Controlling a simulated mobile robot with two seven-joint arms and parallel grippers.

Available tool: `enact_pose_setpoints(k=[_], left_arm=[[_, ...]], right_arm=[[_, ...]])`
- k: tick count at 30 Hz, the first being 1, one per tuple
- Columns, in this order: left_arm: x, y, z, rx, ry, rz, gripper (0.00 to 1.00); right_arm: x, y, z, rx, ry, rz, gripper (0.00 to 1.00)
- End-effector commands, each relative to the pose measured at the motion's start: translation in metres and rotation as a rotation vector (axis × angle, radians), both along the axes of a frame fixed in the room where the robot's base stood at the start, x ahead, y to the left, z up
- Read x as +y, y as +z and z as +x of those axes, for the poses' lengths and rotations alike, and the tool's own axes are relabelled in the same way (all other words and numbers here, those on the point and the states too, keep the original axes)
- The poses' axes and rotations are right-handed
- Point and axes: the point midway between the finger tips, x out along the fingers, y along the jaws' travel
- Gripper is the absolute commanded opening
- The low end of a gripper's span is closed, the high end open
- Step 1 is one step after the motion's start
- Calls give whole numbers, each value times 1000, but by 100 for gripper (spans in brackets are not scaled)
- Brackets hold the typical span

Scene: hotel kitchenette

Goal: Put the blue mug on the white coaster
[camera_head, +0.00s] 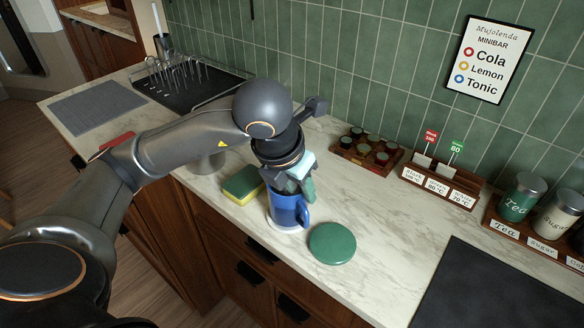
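The blue mug (284,212) stands upright near the counter's front edge, its handle towards the right. A white edge, which looks like the white coaster (271,226), shows at the mug's base; most of it is hidden under the mug. I cannot tell whether the mug rests fully on it. My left gripper (299,190) points down at the mug's top, with its fingers at the rim. The fingers overlap the mug and partly hide its opening, so I cannot tell whether they grip it. My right gripper is not in view.
A green round coaster (332,244) lies right of the mug. A yellow-green sponge (243,184) lies to its left. Behind are a wooden capsule tray (366,152), a label rack (440,186) and canisters (520,198). A dark panel (500,290) fills the front right.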

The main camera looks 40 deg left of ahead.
Motion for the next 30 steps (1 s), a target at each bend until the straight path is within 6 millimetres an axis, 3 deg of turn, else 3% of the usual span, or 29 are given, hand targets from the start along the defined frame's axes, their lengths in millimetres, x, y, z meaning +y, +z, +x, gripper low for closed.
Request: enact_pose_setpoints(k=[4, 10, 16, 30], left_arm=[[0, 37, -12, -8, -2, -1, 40], [0, 66, -24, -5, -2, 1, 40], [0, 75, -29, -1, 0, 1, 40], [0, 74, -30, 0, 0, 0, 40]], right_arm=[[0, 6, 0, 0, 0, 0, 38], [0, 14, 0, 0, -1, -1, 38], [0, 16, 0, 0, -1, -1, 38], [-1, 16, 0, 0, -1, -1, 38]])
